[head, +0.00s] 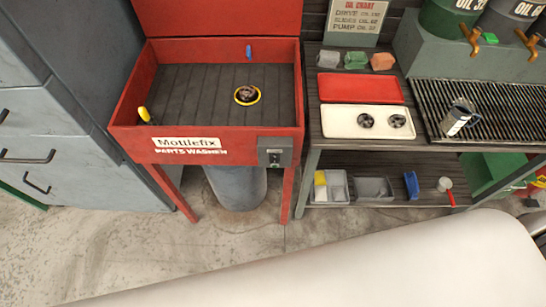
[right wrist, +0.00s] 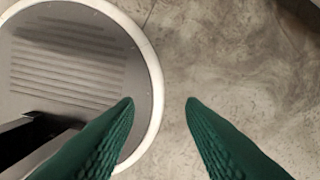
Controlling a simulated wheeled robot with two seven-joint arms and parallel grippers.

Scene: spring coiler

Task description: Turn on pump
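The red parts washer (head: 225,130) stands left of the middle in the head view, with a dark ribbed basin. A small grey switch box (head: 274,152) sits on its front right corner; its switch position is too small to tell. A dark round part with a yellow rim (head: 247,95) lies in the basin. My right gripper (right wrist: 160,102) shows in the right wrist view, with two green fingers apart and nothing between them, above the floor. It is not in the head view, nor is my left gripper.
A workbench right of the washer holds a red tray (head: 360,88), a cream tray (head: 340,120) and a metal mug (head: 459,117) on a grate. Bins stand on its lower shelf. Grey cabinets (head: 50,150) stand left. A large pale surface (head: 350,265) fills the lower foreground.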

